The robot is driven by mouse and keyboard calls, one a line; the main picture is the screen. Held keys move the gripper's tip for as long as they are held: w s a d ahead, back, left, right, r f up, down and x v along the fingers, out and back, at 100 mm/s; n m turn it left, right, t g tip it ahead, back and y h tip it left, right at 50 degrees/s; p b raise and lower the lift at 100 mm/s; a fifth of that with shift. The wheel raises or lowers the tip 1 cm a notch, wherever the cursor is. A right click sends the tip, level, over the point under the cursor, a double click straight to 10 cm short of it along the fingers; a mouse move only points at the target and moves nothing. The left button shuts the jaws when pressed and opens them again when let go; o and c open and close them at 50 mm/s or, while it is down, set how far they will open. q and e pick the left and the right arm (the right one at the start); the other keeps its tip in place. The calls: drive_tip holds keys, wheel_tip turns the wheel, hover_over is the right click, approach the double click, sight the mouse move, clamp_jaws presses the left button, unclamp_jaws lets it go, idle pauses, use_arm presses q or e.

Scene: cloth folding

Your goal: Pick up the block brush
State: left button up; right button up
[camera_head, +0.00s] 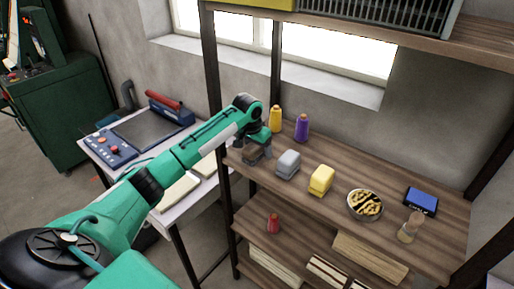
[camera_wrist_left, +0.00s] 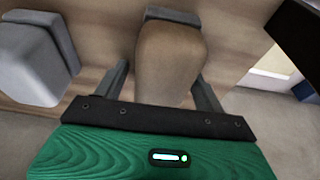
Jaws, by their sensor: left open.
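The block brush, a brown wooden block, lies on the upper shelf board near its left end (camera_head: 253,155). In the left wrist view the brush (camera_wrist_left: 168,62) shows a tan wooden body with a dark grey part at its far end. My left gripper (camera_head: 265,148) is over the brush and partly hides it in the head view. In the left wrist view my left gripper (camera_wrist_left: 160,82) is open, with one finger on each side of the brush. I cannot tell whether the fingers touch it. My right gripper is not in view.
A grey block (camera_head: 288,164) sits close to the right of the brush; a yellow block (camera_head: 321,180) is further right. Yellow (camera_head: 275,119) and purple (camera_head: 302,127) bottles stand behind. A bowl (camera_head: 365,204), blue box (camera_head: 421,201) and jar (camera_head: 411,227) stand further right.

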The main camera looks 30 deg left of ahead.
use_arm(q)
drive_tip(key=c, duration=1.1)
drive_tip(key=shift+r, duration=0.15)
drive_tip(key=shift+r+b, duration=0.3)
drive_tip(key=shift+r, duration=0.3)
wheel_tip(320, 180, up, 19)
drive_tip(key=b, duration=0.4)
drive_tip(key=shift+f, duration=0.2)
